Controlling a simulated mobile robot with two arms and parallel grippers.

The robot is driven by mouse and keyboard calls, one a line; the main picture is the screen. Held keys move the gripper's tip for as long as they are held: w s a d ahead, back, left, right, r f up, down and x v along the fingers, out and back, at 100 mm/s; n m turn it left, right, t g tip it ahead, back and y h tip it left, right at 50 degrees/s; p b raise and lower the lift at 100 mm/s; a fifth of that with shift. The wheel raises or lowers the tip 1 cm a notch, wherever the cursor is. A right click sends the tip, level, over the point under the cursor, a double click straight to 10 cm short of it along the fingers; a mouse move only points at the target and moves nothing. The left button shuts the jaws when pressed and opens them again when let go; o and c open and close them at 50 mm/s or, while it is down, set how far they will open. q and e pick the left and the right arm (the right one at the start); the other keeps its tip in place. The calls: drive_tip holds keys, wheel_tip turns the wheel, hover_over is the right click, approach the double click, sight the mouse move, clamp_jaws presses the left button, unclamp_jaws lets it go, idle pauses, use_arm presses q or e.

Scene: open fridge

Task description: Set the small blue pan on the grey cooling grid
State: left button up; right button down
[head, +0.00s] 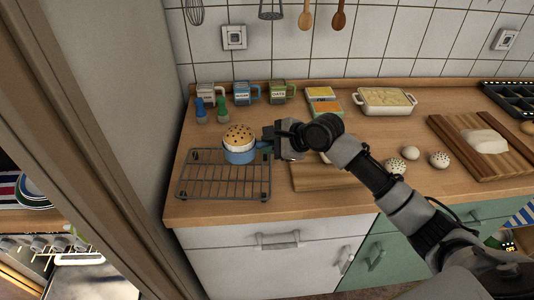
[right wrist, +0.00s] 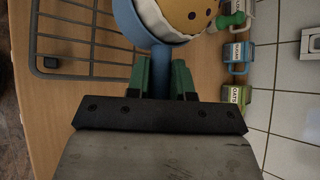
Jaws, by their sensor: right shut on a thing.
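The small blue pan (head: 238,156) is at the right rear part of the grey cooling grid (head: 205,186) in the head view. A light brown, dark-dotted round food in a white cup or wrapper sits in the pan. My right gripper (head: 267,144) is shut on the pan's handle, coming from the right. In the right wrist view the green fingers (right wrist: 165,75) close around the blue handle (right wrist: 161,68), and the pan (right wrist: 130,22) shows beyond them, beside the grid (right wrist: 85,40). I cannot tell whether the pan touches the grid. My left gripper is not in view.
Blue and green small bottles (head: 222,110) and labelled mugs (head: 245,93) stand behind the grid. A wooden board (head: 318,181) lies right of it, partly hidden by my arm. A white baking dish (head: 385,102) stands at the back. A wall (head: 115,100) borders the counter's left.

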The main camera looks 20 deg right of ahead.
sight(269, 165)
drive_tip(key=shift+w+f, duration=0.3)
drive_tip(key=shift+w, duration=0.2)
drive_tip(key=shift+f, duration=1.9)
drive_tip(key=shift+s+f+p, duration=0.1)
drive_tip(key=shift+p, duration=0.2)
drive_tip(key=c, duration=1.3)
unclamp_jaws()
drive_tip(key=shift+d, duration=0.1)
drive_tip(key=b+v, duration=0.1)
drive_tip(key=v, duration=1.1)
